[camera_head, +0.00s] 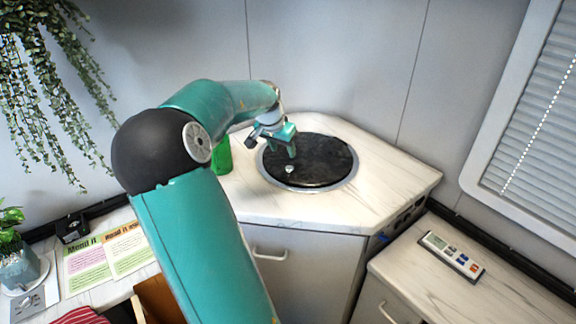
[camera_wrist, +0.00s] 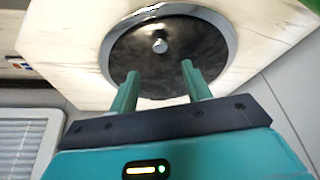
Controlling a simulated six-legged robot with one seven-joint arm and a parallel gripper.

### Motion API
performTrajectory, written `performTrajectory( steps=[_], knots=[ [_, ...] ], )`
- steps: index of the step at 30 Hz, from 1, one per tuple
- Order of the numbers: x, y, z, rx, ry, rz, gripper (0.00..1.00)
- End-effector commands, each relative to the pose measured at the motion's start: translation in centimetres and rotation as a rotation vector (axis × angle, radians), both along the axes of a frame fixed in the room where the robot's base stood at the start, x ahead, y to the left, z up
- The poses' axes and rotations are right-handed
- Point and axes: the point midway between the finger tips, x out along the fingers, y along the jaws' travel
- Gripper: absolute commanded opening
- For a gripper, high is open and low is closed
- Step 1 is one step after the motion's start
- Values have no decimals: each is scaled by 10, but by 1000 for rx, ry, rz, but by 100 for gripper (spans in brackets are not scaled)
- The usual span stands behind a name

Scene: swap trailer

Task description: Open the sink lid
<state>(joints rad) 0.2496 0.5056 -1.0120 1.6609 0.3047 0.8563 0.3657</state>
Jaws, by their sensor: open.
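The sink lid (camera_head: 320,160) is a round black disc lying flat and closed inside a metal rim on the corner counter. In the wrist view the lid (camera_wrist: 185,65) shows a small silver knob (camera_wrist: 159,45) near its middle. The knob also shows in the head view (camera_head: 289,169), toward the lid's left side. My gripper (camera_head: 290,152) is above the lid's left part, pointing down. In the wrist view its two fingers (camera_wrist: 160,82) are apart with nothing between them, and the knob lies ahead of the fingertips, apart from them.
A green object (camera_head: 222,155) stands on the counter left of the lid, partly behind my arm. A remote (camera_head: 452,256) lies on the lower right counter. A hanging plant (camera_head: 40,70) and menu sheets (camera_head: 105,250) are at left. Marble counter (camera_head: 385,195) right of the sink is clear.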

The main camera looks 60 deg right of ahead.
Motion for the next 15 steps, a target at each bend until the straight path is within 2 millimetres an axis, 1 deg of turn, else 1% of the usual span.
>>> performTrajectory(
  steps=[1,9,12,15],
  knots=[
    [-2,-4,-11,1,4,-3,48],
    [-3,-24,-60,2,3,-1,48],
    [-3,-30,-74,1,3,0,48],
    [-3,-34,-84,2,2,-1,48]
  ],
)
